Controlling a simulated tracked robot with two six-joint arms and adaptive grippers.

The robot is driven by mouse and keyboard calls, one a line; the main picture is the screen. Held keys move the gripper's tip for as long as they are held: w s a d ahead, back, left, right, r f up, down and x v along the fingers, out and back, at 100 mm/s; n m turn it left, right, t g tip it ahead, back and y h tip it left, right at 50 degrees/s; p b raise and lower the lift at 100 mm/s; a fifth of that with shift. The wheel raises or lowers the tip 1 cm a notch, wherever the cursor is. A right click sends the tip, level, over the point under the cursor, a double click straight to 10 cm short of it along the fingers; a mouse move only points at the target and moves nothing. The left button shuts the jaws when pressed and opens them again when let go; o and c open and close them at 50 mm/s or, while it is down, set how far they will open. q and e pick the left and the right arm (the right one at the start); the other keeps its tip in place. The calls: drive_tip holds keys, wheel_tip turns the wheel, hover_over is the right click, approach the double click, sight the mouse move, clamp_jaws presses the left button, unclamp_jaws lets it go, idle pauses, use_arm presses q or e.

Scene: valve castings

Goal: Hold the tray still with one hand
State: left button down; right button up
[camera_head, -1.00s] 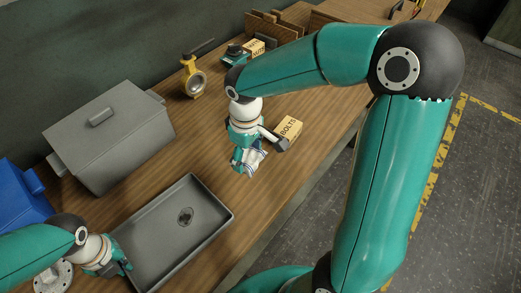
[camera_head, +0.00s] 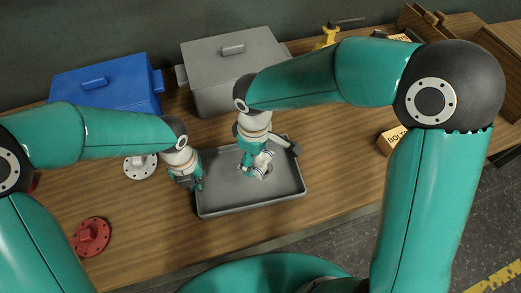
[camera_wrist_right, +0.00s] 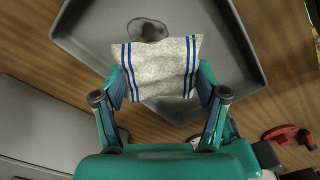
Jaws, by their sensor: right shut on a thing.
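The grey shallow tray (camera_head: 290,185) lies on the wooden bench in the head view. Its floor and walls also show in the right wrist view (camera_wrist_right: 245,50). My left gripper (camera_head: 191,184) is at the tray's left rim; whether its fingers grip the rim is too small to tell. My right gripper (camera_head: 257,165) is over the tray, shut on a white cloth with blue stripes (camera_wrist_right: 160,68). A dark round stain (camera_wrist_right: 147,29) on the tray floor shows just beyond the cloth in the wrist view. The arm and cloth mostly hide it in the head view.
A grey lidded box (camera_head: 215,65) and a blue box (camera_head: 115,80) stand behind the tray. A grey flange (camera_head: 140,167) and a red flange (camera_head: 91,236) lie to the left. A bolts carton (camera_head: 390,140) is at right. Bench between tray and carton is clear.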

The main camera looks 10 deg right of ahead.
sight(270, 170)
wheel_tip(270, 170, down, 6)
drive_tip(key=shift+f, duration=0.1)
drive_tip(key=shift+d, duration=0.35)
drive_tip(key=shift+c, duration=0.4)
drive_tip(key=d, duration=0.3)
drive_tip(key=shift+d, duration=0.1)
drive_tip(key=shift+a, duration=2)
drive_tip(key=shift+r, duration=4.1)
drive_tip(key=shift+d+f, duration=0.1)
drive_tip(key=shift+f, duration=0.15)
